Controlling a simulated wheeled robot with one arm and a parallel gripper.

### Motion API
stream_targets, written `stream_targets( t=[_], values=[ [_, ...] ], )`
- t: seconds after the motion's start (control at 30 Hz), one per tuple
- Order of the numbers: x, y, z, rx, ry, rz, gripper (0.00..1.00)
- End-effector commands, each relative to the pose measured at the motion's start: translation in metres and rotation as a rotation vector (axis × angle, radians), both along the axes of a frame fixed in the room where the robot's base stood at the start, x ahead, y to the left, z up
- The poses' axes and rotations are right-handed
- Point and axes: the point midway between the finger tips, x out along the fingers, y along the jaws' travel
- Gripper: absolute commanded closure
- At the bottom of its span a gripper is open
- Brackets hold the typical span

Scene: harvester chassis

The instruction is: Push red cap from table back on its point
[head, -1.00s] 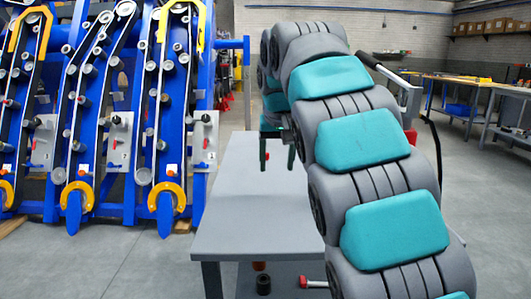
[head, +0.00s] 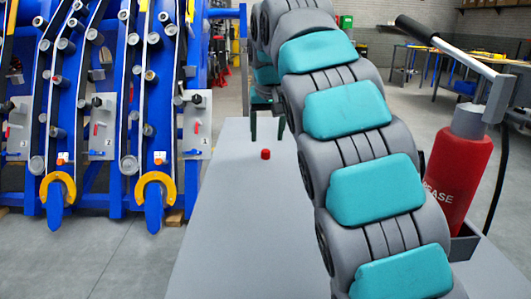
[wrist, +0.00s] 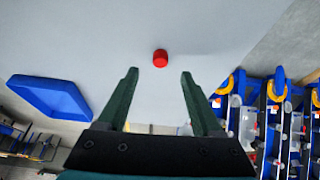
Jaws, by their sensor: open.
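The small red cap (head: 265,154) lies on the grey table (head: 235,215). My gripper (head: 267,138) is open and empty, its dark green fingers pointing down at the far part of the table. In the wrist view, the cap (wrist: 160,58) shows centred just beyond the gap between the fingertips (wrist: 159,72), not clasped. The blue chassis (head: 70,100) stands left of the table, with rollers, yellow hooks and grey plates. Small orange-red fittings (head: 158,156) show on it. I cannot tell which point belongs to the cap.
A red grease container (head: 460,165) with a black-handled lever stands at the right, beside my arm. A blue tray-like object (wrist: 48,97) shows at the left in the wrist view. The table around the cap is clear. Open floor (head: 120,260) lies between table and chassis.

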Motion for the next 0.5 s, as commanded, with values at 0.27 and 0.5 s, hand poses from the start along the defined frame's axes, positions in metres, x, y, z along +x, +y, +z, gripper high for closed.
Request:
stream_targets(
  t=[0.27,0.5],
  values=[
    [0.006,0.0,-0.015,-0.001,0.001,0.0,0.33],
    [0.018,0.002,-0.044,-0.002,0.002,0.001,0.33]
  ],
)
